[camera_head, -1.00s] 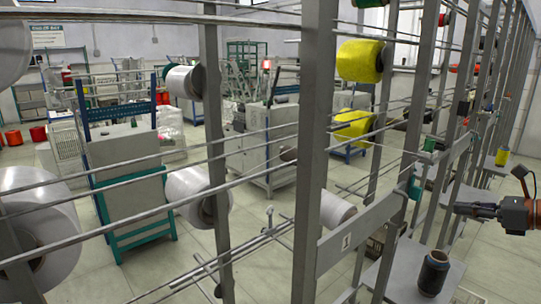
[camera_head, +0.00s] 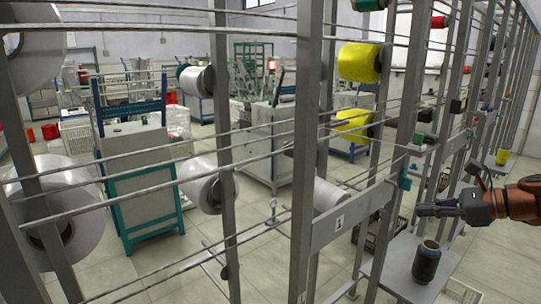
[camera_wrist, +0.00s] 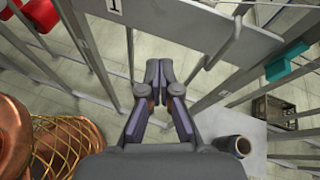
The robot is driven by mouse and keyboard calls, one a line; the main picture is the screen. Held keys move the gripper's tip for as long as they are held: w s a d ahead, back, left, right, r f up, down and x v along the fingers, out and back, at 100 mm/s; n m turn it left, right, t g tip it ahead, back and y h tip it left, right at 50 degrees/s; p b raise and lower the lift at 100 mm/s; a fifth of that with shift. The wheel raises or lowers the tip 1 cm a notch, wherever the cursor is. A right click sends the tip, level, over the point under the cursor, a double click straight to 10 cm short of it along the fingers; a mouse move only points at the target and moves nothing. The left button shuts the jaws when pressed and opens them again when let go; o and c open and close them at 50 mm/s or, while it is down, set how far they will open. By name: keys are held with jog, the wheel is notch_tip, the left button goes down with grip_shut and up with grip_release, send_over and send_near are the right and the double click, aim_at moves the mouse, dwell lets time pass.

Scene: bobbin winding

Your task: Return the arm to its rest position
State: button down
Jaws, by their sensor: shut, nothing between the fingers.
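My gripper (camera_head: 430,209) shows at the right of the head view, on the end of my orange arm. It points left, above a grey shelf plate, and holds nothing. In the wrist view my gripper (camera_wrist: 158,68) has its two dark fingers together at the tips. A black bobbin (camera_head: 427,262) stands upright on the shelf plate (camera_head: 396,272), below the gripper and apart from it. The bobbin (camera_wrist: 234,145) also shows at the lower right of the wrist view.
A grey rack post (camera_head: 306,150) and a rail with a number plate (camera_head: 350,222) stand left of the gripper. Large white spools (camera_head: 209,183) and a yellow spool (camera_head: 358,62) hang on the rack. A brown crate (camera_wrist: 273,115) sits low behind the shelf.

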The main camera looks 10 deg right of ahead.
jog(key=s+a+f+n+g+h, duration=0.1)
jog(key=s+a+f+n+g, duration=0.2)
jog(key=a, duration=0.6)
jog(key=s+a+n+g+p, duration=0.1)
jog(key=s+a+n+g, duration=0.1)
jog(key=s+a+n, duration=0.35)
jog(key=s+a+f+n+g+h, duration=0.1)
jog(key=s+a+f+n+g, duration=0.3)
jog(key=a, duration=0.7)
jog(key=s+f+n+g+h, duration=0.1)
jog(key=s+f+n+h, duration=0.2)
jog(key=s+n, duration=0.3)
jog(key=s+f+n+g+h+p, duration=0.1)
jog(key=s+f+n+h, duration=0.3)
jog(key=s, duration=0.7)
jog(key=shift+s+d+f+n+p, duration=0.3)
jog(key=shift+s+d+f+n, duration=0.2)
jog(key=shift+n, duration=0.45)
